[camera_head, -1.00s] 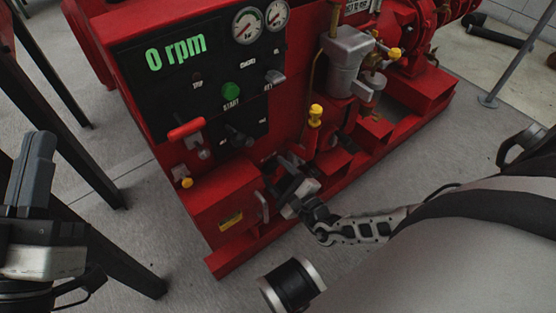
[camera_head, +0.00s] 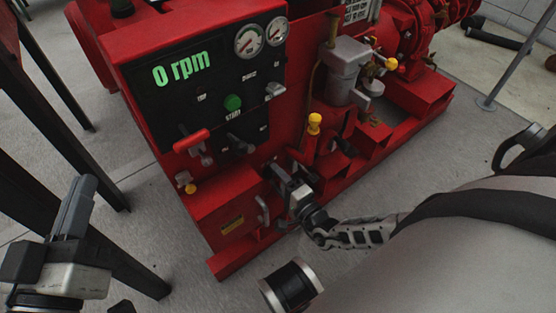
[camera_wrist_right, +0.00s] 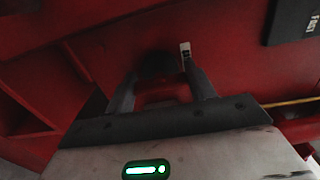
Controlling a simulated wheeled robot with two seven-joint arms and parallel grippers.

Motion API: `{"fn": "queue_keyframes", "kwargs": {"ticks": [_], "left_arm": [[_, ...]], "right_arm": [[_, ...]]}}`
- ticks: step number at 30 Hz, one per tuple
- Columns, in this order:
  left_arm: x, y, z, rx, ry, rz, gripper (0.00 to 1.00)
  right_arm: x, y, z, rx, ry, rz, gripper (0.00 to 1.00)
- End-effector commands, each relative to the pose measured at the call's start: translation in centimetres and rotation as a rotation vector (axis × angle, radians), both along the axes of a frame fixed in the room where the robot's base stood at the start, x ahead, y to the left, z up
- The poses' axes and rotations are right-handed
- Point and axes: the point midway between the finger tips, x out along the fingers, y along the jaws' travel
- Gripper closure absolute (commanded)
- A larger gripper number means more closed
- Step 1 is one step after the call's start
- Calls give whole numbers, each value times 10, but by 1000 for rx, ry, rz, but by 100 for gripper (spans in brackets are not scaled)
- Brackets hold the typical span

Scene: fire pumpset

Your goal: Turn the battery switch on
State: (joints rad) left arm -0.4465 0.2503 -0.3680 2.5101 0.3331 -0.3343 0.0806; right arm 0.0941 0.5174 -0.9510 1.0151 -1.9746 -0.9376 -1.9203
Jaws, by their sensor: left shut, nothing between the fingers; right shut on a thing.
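The battery switch appears in the right wrist view as a red handle (camera_wrist_right: 162,93) in front of a dark round base on the red panel. My right gripper (camera_wrist_right: 160,85) is shut on this handle, one finger on each side. In the head view my right gripper (camera_head: 274,172) is low against the side of the red pump set and hides the switch. The switch's exact setting cannot be read. My left gripper (camera_head: 82,190) is shut and empty, at the lower left, away from the pump set.
The red pump set (camera_head: 215,205) fills the middle. Its black control panel (camera_head: 180,100) carries a "0 rpm" readout, gauges, a green start button (camera_head: 233,103) and a red lever (camera_head: 191,141). Dark posts stand at left.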

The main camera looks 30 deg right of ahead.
Motion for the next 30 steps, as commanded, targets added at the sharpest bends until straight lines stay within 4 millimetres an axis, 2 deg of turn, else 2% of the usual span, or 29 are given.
{"fn": "queue_keyframes", "kwargs": {"ticks": [18, 19, 21, 30], "left_arm": [[-1, 0, -3, -10, 24, 3, 100], [-1, 0, -3, -10, 24, 3, 100], [-1, 0, -3, -10, 23, 3, 100], [-1, 0, -3, -4, 22, 1, 100]], "right_arm": [[1, 0, 1, -44, -5, 0, 68], [1, 0, 1, -44, -5, 0, 40], [1, 0, 0, -43, -5, 0, 24], [0, 0, 0, -41, -3, 0, 24]]}}
